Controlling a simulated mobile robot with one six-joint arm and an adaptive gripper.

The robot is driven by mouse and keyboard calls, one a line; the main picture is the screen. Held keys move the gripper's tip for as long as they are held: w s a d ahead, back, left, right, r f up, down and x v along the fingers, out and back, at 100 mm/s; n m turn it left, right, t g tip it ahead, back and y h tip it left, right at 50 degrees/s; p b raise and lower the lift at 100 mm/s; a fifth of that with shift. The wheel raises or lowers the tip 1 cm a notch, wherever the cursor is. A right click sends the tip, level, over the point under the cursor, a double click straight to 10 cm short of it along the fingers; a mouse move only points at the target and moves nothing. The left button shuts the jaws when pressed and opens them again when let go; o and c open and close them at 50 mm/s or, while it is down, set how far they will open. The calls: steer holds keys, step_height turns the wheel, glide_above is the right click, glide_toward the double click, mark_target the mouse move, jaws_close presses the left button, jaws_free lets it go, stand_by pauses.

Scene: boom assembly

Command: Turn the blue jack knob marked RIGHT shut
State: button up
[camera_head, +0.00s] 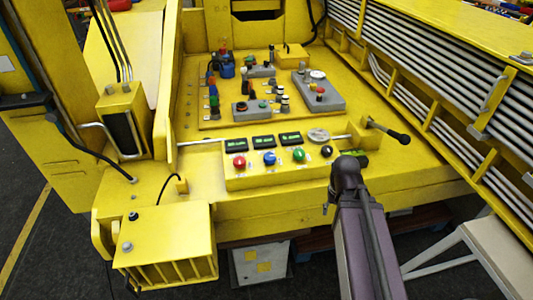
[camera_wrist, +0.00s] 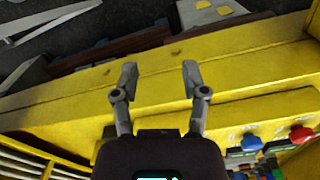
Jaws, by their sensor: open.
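The blue knob (camera_head: 269,158) sits on the front face of a yellow control box, between a red knob (camera_head: 239,161) and a green knob (camera_head: 299,155). A black knob (camera_head: 326,151) is at the right end of the row. Their labels are too small to read. In the wrist view the blue knob (camera_wrist: 251,142) is at lower right, beside the red knob (camera_wrist: 301,134). My gripper (camera_wrist: 160,80) is open and empty over the yellow frame, apart from the knobs. In the head view its fingers cannot be made out at the end of my arm.
Small displays (camera_head: 263,141) sit above the knobs. A black-handled lever (camera_head: 388,130) sticks out at the box's right. Behind are grey blocks with buttons (camera_head: 318,92). A yellow slatted housing (camera_head: 165,250) stands at front left.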

steer(key=shift+d, duration=0.35)
steer(key=o, duration=0.5)
steer(key=shift+w+r, duration=0.1)
steer(key=shift+c, duration=0.2)
steer(key=shift+o, duration=0.7)
steer(key=w+a+r+n+p, duration=0.2)
steer(key=w+a+r+p, duration=0.1)
steer(key=w, duration=0.3)
steer(key=w+a+r+n+p, duration=0.2)
steer(key=w+a+n+p, duration=0.1)
steer(key=w, duration=0.4)
steer(key=shift+a+r, duration=0.4)
steer(key=shift+a, duration=0.4)
step_height(320, 180, up, 6)
steer(key=n+p, duration=0.6)
steer(key=n, duration=0.1)
glide_above(270, 156)
steer(key=shift+f, duration=0.15)
steer(key=shift+f+b, duration=0.15)
steer(key=shift+b, duration=0.2)
step_height(270, 156, down, 14)
steer(key=b, duration=1.3)
steer(key=shift+r, duration=0.2)
